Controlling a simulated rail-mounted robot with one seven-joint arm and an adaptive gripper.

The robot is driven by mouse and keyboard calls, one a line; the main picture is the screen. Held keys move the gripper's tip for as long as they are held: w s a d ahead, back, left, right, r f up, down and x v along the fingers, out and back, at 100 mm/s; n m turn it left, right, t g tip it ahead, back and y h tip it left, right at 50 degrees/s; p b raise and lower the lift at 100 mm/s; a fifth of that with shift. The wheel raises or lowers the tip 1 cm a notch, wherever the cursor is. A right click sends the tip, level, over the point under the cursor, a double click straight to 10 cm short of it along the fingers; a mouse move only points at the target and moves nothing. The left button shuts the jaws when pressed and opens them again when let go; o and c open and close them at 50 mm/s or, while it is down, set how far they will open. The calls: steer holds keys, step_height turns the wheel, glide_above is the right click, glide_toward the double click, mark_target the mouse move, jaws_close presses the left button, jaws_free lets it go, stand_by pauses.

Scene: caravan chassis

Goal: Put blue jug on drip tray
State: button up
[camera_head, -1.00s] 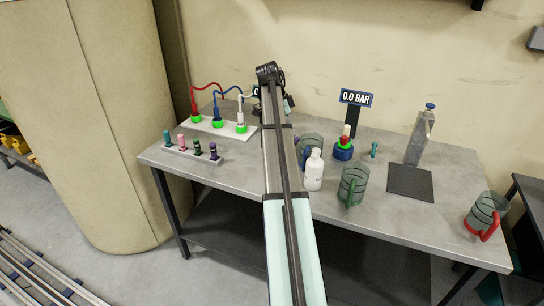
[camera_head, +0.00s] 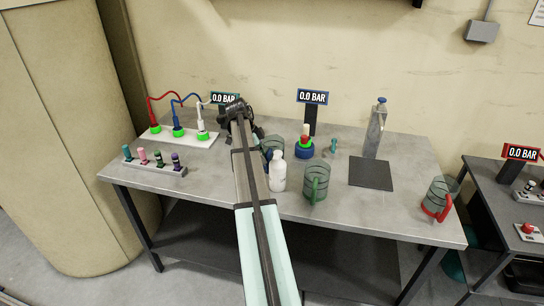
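The blue jug (camera_head: 273,142) is a clear ribbed jug standing on the grey table, partly hidden behind a white bottle and my arm. Only a bit of its blue handle shows. The drip tray (camera_head: 370,174) is a dark flat square on the table, in front of the tap stand, with nothing on it. My gripper (camera_head: 243,132) is at the far end of my arm, to the left of the blue jug. Its fingers are small and dark and mostly hidden by the arm, so I cannot tell their opening.
A white bottle (camera_head: 277,172) and a green-handled jug (camera_head: 316,184) stand near the blue jug. A red-handled jug (camera_head: 440,196) is at the right table edge. The tap stand (camera_head: 376,130) rises behind the tray. Hose plugs (camera_head: 178,131) and a peg rack (camera_head: 156,166) are left.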

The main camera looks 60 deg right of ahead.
mark_target(268, 168)
steer(key=shift+p+x, duration=0.8)
steer(key=shift+x, duration=2.4)
steer(key=shift+w, duration=0.1)
steer(key=shift+c, duration=0.4)
jaws_close()
